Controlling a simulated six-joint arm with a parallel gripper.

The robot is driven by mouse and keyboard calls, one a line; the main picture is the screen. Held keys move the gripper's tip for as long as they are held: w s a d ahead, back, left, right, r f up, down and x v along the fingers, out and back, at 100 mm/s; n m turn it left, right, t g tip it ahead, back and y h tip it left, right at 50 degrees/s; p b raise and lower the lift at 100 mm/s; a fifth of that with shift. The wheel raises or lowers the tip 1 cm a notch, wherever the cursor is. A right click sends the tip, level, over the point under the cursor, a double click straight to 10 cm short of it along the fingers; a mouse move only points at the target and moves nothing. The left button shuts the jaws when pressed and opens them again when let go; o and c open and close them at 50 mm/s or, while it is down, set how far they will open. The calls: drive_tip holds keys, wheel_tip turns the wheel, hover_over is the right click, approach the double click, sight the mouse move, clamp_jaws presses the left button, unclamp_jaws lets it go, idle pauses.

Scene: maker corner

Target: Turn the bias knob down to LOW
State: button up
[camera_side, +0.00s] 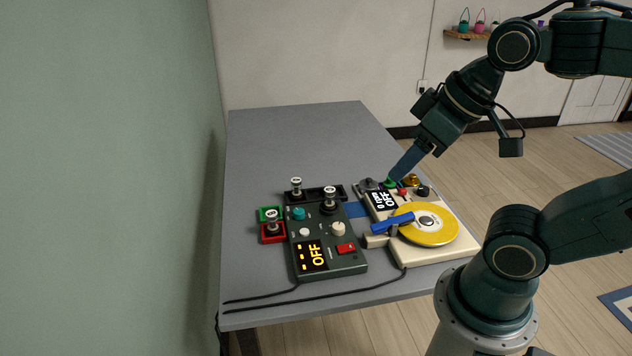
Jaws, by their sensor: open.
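A cream device (455,248) with a yellow disc (425,228), a blue arm and a dark display reading "OFF" stands at the right of the table. Along its back edge are a grey knob (368,184), a green knob (390,183), a gold knob (411,180) and a black knob (423,191). A dark green box (335,266) to its left has a teal knob (298,214), a cream knob (338,228) and an "OFF" display. Labels are too small to read, so I cannot tell which knob is bias. My gripper (394,178) points down at the green knob, partly hiding it; contact is unclear.
A black tray (317,193) with an upright silver-and-black piece lies behind the green box. Red (273,239) and green (262,214) holders stand to its left. A red switch (346,249) is on the box. Cables cross the front. The table's back (300,135) is clear.

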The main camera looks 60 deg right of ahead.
drive_tip(key=m+g, duration=0.5)
drive_tip(key=g, duration=0.1)
hover_over(299, 210)
wheel_tip(299, 210, down, 18)
drive_tip(key=shift+a, duration=0.1)
drive_tip(key=shift+f, duration=0.1)
wheel_tip(299, 210, down, 14)
drive_tip(key=shift+r, duration=0.15)
